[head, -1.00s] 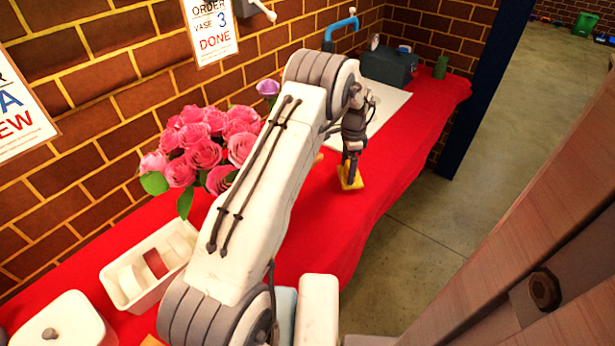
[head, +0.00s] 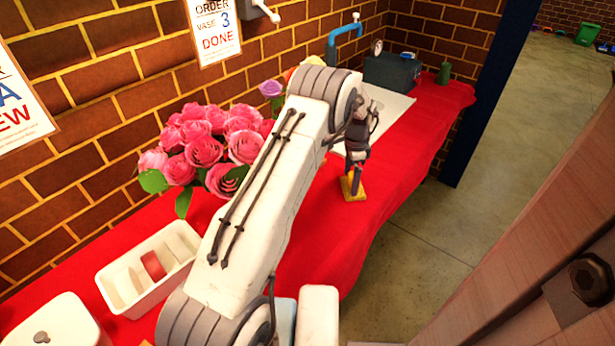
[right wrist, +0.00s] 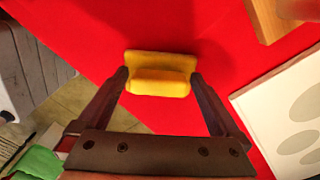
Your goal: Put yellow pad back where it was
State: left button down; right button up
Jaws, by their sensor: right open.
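The yellow pad (head: 353,190) lies on the red cloth near its front edge. In the right wrist view the yellow pad (right wrist: 160,70) has a flat back part and a raised bar along its near side. My right gripper (head: 355,180) points down over the pad. Its open fingers (right wrist: 160,82) stand on either side of the pad, and a small gap shows at the left and right ends. The head view does not show the fingertips clearly. My left gripper is not in view.
A white board with grey ovals (right wrist: 290,125) and a wooden block (right wrist: 280,18) lie beside the pad. Pink roses (head: 205,145), a white tray (head: 128,300) and a dark toolbox-like case (head: 392,72) stand along the wall. The red cloth (head: 330,235) nearer the front is clear.

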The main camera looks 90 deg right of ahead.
aim_at(351, 178)
notch_tip(351, 178, up, 12)
jog(key=shift+f, duration=0.25)
dwell(0.6)
